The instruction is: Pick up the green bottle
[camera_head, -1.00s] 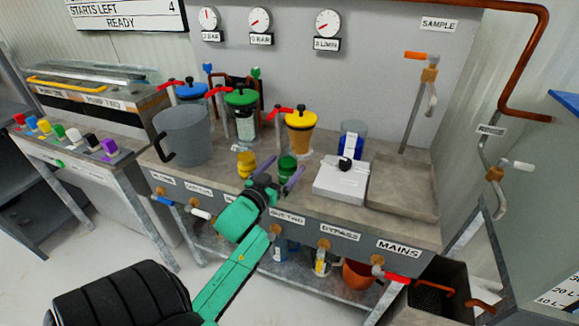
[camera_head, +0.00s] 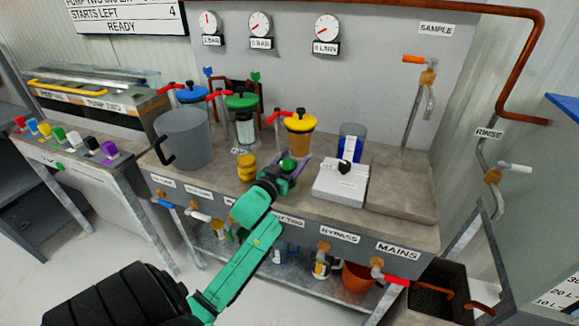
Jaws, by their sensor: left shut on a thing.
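The green bottle (camera_head: 288,164) is on the bench, between the fingers of my left gripper (camera_head: 288,171). Its green top shows above the fingers; its lower part is hidden by the gripper. My left gripper reaches in from the front and is shut on the bottle. I cannot tell whether the bottle's base touches the bench. My right gripper is not in view.
A yellow bottle (camera_head: 246,168) stands just left of the gripper. A white box with a black knob (camera_head: 340,182) sits close on the right, with a blue bottle (camera_head: 351,143) behind it. Yellow-lidded (camera_head: 300,138) and green-lidded (camera_head: 242,119) filter housings stand behind. A grey jug (camera_head: 183,137) is left.

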